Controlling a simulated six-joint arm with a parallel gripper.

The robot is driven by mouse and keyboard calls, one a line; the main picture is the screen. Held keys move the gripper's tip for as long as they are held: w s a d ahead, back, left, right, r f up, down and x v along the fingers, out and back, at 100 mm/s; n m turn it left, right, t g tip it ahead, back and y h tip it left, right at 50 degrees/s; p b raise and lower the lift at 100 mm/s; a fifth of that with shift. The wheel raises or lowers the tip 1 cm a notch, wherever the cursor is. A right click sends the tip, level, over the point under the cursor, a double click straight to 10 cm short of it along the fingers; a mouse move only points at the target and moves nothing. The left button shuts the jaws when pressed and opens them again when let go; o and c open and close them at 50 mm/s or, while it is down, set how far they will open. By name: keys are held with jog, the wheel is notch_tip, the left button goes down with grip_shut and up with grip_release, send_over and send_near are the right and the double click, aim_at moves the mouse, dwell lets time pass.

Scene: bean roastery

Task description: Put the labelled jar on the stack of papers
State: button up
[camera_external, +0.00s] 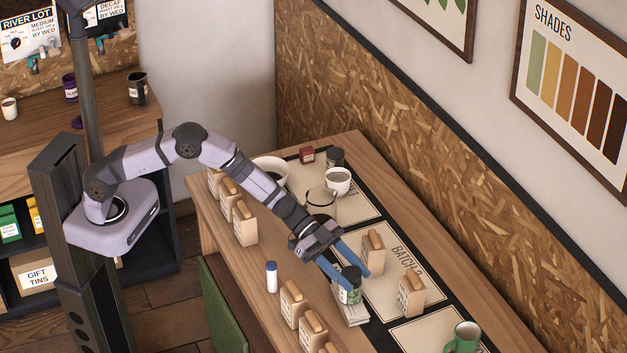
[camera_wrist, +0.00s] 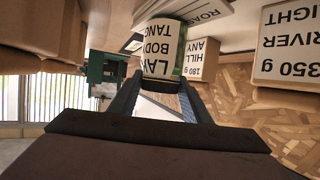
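In the wrist view my gripper (camera_wrist: 162,83) looks shut on the lid, with no clear gap. The jar is upright over the stack of papers (camera_external: 352,318), which shows below it. The stack (camera_wrist: 205,12) also shows behind the jar in the wrist view. I cannot tell whether the jar touches the papers.
Paper bags stand close by: one (camera_external: 412,295) to the right, one (camera_external: 373,250) behind, several (camera_external: 292,305) along the front edge. A white bottle (camera_external: 271,277) stands left. A green mug (camera_external: 464,338) is at the lower right. A glass vessel (camera_external: 322,203) is behind the wrist.

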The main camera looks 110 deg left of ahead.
jog(key=shift+o, duration=1.2)
jog(key=shift+r, duration=0.15)
jog(key=b+v, duration=0.2)
jog(key=v, duration=1)
jog(key=shift+a, duration=0.1)
